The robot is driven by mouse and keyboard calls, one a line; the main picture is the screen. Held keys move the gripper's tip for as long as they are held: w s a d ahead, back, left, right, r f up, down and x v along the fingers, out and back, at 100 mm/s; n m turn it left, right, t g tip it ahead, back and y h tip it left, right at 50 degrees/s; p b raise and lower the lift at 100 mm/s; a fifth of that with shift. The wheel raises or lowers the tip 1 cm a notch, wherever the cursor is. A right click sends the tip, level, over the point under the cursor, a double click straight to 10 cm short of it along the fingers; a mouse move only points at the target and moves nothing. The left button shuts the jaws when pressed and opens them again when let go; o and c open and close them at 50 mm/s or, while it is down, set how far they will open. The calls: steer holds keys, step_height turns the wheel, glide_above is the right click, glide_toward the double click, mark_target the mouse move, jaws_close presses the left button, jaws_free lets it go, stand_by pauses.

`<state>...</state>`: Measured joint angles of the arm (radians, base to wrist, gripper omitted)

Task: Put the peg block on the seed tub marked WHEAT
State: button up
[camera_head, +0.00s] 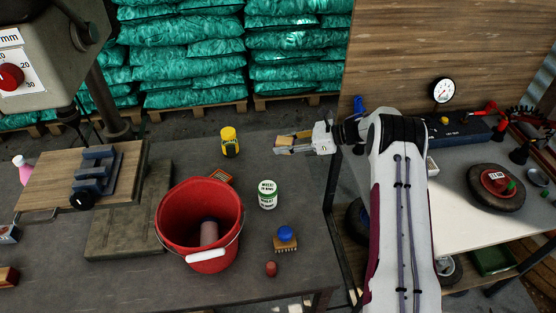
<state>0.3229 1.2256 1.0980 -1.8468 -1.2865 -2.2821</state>
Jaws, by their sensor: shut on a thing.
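The seed tub (268,197) is a small white tub with green trim and dark lettering that reads WHEAT. It stands upright on the dark bench, right of a red bucket. My gripper (292,143) reaches in from the right, beyond the tub and slightly right of it in the picture. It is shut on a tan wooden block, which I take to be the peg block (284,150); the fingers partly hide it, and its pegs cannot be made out. Block and gripper are apart from the tub.
The red bucket (174,225) stands close left of the tub with a cylinder inside. A yellow jar (230,142) stands behind. A blue-knobbed brush (286,240) and a small reddish object (271,269) lie in front. A drill press stands at left.

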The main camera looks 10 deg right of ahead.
steer(key=shift+w+a+r, duration=0.1)
steer(key=shift+a+r, duration=0.05)
steer(key=shift+r, duration=0.35)
steer(key=s+a+r+n+g, duration=0.1)
steer(key=s+a+r+n, duration=0.1)
steer(key=s+a+r, duration=0.25)
step_height(320, 180, up, 3)
steer(key=n+g, duration=0.2)
steer(key=g, duration=0.2)
glide_above(267, 187)
steer(key=shift+s+f+y, duration=0.1)
steer(key=shift+f+y, duration=0.1)
steer(key=shift+y, duration=0.2)
steer(key=shift+f, duration=0.1)
steer(key=shift+f, duration=3.05)
steer(key=shift+f, duration=1.85)
steer(key=shift+f, duration=0.15)
